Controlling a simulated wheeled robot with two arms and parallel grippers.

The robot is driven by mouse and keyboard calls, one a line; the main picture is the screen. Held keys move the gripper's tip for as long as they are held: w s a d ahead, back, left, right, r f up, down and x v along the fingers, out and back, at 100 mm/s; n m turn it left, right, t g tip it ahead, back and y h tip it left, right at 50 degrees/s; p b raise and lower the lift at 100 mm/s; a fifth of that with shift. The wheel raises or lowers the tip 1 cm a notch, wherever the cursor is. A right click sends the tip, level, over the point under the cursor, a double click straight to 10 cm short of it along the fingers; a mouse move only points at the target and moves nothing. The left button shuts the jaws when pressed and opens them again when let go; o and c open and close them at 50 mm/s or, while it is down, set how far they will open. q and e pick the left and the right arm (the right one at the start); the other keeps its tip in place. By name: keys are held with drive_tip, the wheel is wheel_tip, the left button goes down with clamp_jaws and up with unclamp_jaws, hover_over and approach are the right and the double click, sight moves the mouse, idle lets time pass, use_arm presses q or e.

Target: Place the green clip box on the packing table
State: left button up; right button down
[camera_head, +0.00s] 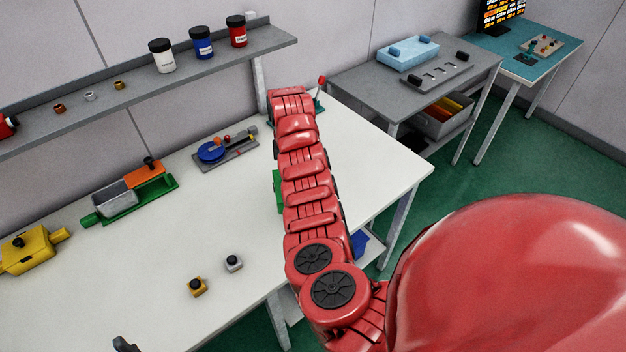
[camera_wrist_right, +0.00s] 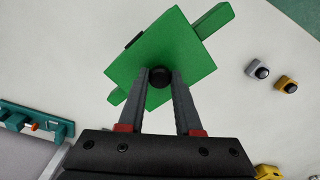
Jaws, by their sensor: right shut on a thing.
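The green clip box (camera_wrist_right: 165,58) has a black round knob (camera_wrist_right: 159,77) on top and green tabs at opposite corners. My right gripper (camera_wrist_right: 160,80) is shut on this knob in the right wrist view. The white table (camera_head: 220,200) lies under the box; I cannot tell whether the box touches it. In the head view only a green sliver (camera_head: 278,190) of the box shows beside my red right arm, which hides the rest and the right gripper. A dark tip at the bottom left edge may be my left gripper. No label shows which table is the packing table.
A yellow box (camera_head: 30,250), a green tray with grey and orange parts (camera_head: 165,186) and two small knobbed blocks (camera_head: 233,263) stand on the white table. A grey table (camera_head: 350,88) holds a light blue box (camera_head: 408,54). A teal table (camera_head: 545,45) stands behind it.

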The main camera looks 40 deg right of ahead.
drive_tip(key=s+p, duration=0.1)
drive_tip(key=s+d+n+p, duration=0.1)
drive_tip(key=s, duration=0.1)
drive_tip(key=s+n, duration=0.1)
drive_tip(key=shift+s+d+f+p, duration=0.15)
drive_tip(key=shift+d+p, duration=0.25)
drive_tip(key=s+a+f+n+p, duration=0.2)
drive_tip(key=s+n+p, duration=0.1)
drive_tip(key=s, duration=0.4)
drive_tip(key=w+d+f+b, duration=0.1)
drive_tip(key=w+d+b, duration=0.2)
drive_tip(key=w, duration=0.1)
drive_tip(key=w+d+f+b, duration=0.2)
drive_tip(key=w+d+b, duration=0.2)
drive_tip(key=w+d+f+b, duration=0.2)
drive_tip(key=w+d+b, duration=0.1)
drive_tip(key=b, duration=0.1)
drive_tip(key=shift+w+d, duration=0.25)
drive_tip(key=shift+w, duration=0.15)
